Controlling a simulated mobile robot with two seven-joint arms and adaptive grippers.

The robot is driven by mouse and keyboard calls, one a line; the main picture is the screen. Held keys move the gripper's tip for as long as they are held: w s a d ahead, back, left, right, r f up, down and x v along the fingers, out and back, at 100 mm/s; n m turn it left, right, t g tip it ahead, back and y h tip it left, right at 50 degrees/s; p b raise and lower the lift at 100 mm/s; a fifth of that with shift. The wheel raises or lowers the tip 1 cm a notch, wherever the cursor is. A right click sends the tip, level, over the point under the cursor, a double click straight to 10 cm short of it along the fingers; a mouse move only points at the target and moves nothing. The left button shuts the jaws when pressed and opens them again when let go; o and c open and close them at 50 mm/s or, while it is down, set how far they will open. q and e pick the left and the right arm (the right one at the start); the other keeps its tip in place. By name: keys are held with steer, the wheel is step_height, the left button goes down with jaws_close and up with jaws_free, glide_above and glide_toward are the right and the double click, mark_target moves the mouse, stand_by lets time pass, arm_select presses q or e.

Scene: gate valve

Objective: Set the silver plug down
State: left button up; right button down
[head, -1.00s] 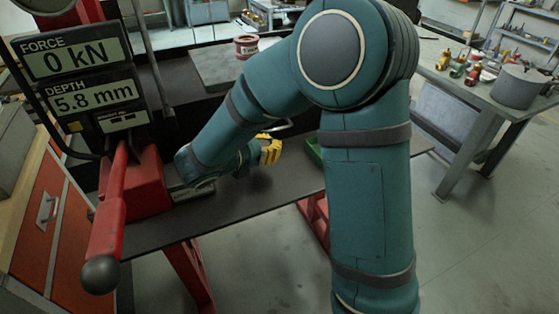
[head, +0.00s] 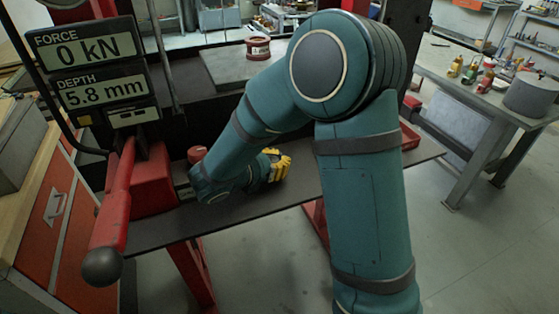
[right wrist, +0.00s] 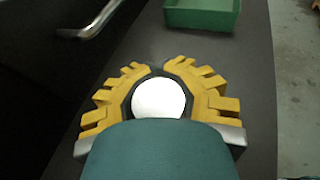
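The silver plug (right wrist: 158,98) shows as a bright round face in the right wrist view. The yellow fingers of my right gripper (right wrist: 157,70) curve around it from both sides, with a dark band between. In the head view my right gripper (head: 278,166) is over the dark bench, right of the red press body; the plug is hidden there. Whether the plug touches the bench cannot be told. My left gripper is in neither view.
A green tray (right wrist: 202,14) lies ahead of the gripper in the wrist view. The red press lever (head: 112,200) and a small red object (head: 197,154) are to the left. A red ring-shaped part (head: 258,47) sits on a grey plate (head: 225,72). Dark bench (head: 160,232) in front is clear.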

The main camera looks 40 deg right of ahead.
steer(key=shift+s+a+f, duration=0.1)
steer(key=shift+s+f, duration=0.1)
steer(key=shift+f, duration=0.45)
steer(key=c, duration=1.1)
jaws_free()
steer(key=shift+s+f, duration=0.1)
steer(key=shift+o, duration=0.2)
steer(key=shift+r, duration=0.35)
steer(key=shift+w+a+r+p, duration=0.1)
steer(key=shift+w+r+p, duration=0.1)
steer(key=shift+r+p, duration=0.15)
steer(key=p+v, duration=0.1)
steer(key=v, duration=0.6)
steer(key=shift+a+r, duration=0.1)
steer(key=shift+r, duration=0.1)
